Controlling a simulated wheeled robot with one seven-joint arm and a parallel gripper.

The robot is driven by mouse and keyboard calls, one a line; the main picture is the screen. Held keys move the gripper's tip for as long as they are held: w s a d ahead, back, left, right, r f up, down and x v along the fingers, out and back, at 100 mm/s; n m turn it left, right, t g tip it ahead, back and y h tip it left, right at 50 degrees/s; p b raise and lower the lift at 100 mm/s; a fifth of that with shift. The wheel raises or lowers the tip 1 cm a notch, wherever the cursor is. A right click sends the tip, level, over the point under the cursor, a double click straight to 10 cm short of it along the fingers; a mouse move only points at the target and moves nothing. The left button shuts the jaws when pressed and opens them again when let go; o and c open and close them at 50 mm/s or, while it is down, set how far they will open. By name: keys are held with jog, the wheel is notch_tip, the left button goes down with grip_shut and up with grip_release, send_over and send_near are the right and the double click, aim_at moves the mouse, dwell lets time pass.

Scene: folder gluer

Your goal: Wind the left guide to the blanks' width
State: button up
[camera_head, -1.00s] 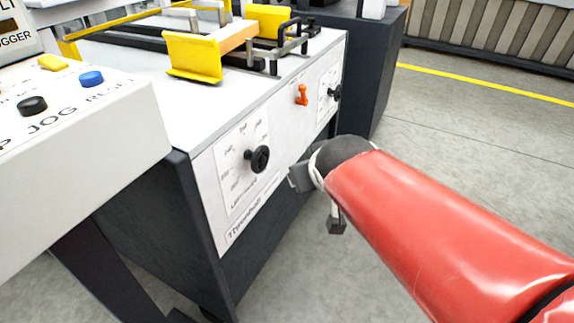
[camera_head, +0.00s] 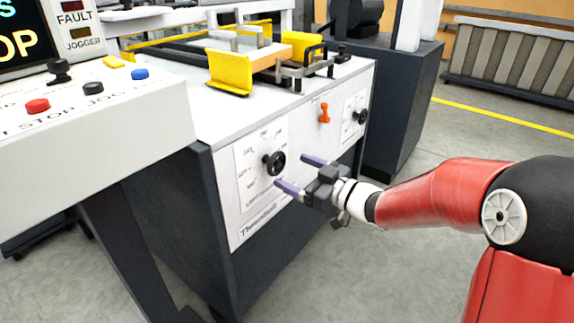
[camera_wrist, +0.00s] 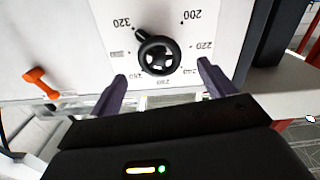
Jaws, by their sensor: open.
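A black handwheel (camera_head: 274,163) sits on a white numbered dial panel on the machine's front. It also shows in the wrist view (camera_wrist: 159,55), where the dial reads upside down and the wheel's small knob lies toward 320. My gripper (camera_head: 291,170) is in front of this wheel with its two purple fingers spread. In the wrist view my gripper (camera_wrist: 162,70) has a finger on each side of the wheel's lower edge, with no contact visible. A yellow angled guide plate (camera_head: 229,72) stands on the machine top at left; a second yellow plate (camera_head: 301,44) stands farther back.
An orange lever (camera_head: 324,113) and a second black knob (camera_head: 360,117) are to the right on the same front; the lever also shows in the wrist view (camera_wrist: 38,82). A control console (camera_head: 100,120) with buttons juts out at left. The floor in front is clear.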

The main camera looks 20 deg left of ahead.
aim_at(279, 165)
jog(key=x, duration=0.6)
jog(key=shift+w+a, duration=0.15)
jog(key=shift+a, duration=0.15)
jog(key=c, duration=1)
jog(key=shift+o, duration=0.2)
jog(key=shift+f, duration=0.1)
